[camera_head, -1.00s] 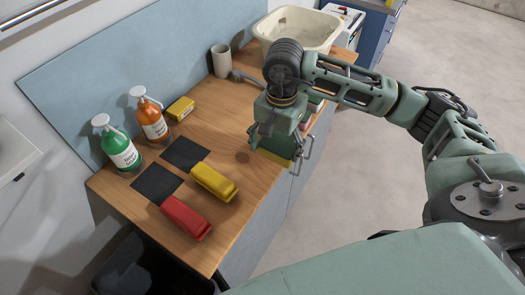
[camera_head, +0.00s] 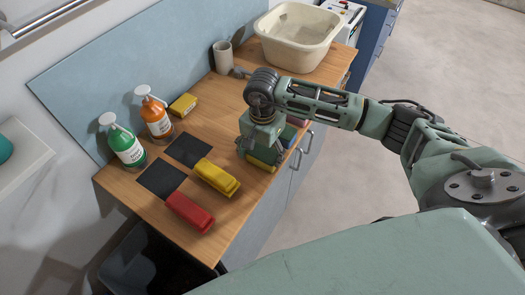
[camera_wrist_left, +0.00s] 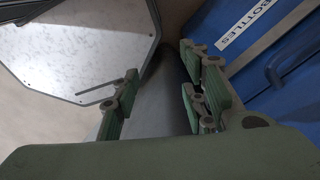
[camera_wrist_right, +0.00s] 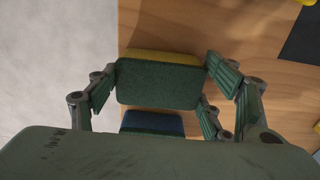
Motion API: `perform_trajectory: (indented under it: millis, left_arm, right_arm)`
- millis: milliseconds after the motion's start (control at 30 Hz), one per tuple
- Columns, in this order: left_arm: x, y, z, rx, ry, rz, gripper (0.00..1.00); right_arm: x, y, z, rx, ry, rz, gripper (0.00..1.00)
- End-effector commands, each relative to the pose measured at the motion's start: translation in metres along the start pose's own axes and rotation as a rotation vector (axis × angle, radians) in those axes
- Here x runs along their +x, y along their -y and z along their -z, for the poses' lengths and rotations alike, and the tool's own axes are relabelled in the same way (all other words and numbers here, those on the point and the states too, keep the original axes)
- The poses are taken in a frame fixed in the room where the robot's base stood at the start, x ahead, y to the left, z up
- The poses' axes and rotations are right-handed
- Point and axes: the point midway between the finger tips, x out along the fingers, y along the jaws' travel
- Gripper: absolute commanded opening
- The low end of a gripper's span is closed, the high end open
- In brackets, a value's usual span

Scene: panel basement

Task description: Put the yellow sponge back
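The yellow sponge (camera_head: 262,163) has a dark green scouring face. It is at the front edge of the wooden counter, under my right gripper (camera_head: 262,152). In the right wrist view the sponge (camera_wrist_right: 158,82) shows its green face and a yellow edge between the fingers of my right gripper (camera_wrist_right: 162,88), which are close against its two sides. It looks larger than the blue sponge (camera_wrist_right: 152,123) behind it, so it seems lifted. My left gripper (camera_wrist_left: 163,98) is open with nothing between its fingers; it is not in the head view.
Two black mats (camera_head: 187,150) lie on the wooden counter (camera_head: 225,130), near a yellow block (camera_head: 216,178) and a red block (camera_head: 190,211). Green (camera_head: 122,145) and orange (camera_head: 153,117) bottles, a yellow box (camera_head: 183,105), a cup (camera_head: 223,57) and a basin (camera_head: 298,40) stand along the back.

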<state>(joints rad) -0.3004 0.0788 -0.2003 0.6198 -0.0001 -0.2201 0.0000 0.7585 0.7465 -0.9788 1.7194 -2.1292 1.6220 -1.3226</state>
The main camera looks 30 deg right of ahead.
Motion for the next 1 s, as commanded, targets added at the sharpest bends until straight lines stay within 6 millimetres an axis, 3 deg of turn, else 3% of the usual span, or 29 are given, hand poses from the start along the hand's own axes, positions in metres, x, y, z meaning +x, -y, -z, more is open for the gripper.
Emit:
perform_trajectory:
  millis: [200, 667, 1000]
  left_arm:
    - [0.000, 0.001, 0.001, 0.000, -0.001, 0.001, 0.40]
    - [0.001, 0.001, 0.001, 0.000, -0.001, 0.002, 0.40]
    - [0.022, 0.001, -0.001, 0.000, -0.002, 0.002, 0.40]
  right_arm:
    - [0.000, 0.000, 0.000, 0.000, 0.000, -0.001, 0.92]
    - [-0.005, 0.001, 0.001, 0.000, -0.001, 0.002, 0.92]
    - [-0.071, 0.001, 0.001, 0.000, -0.003, 0.005, 0.92]
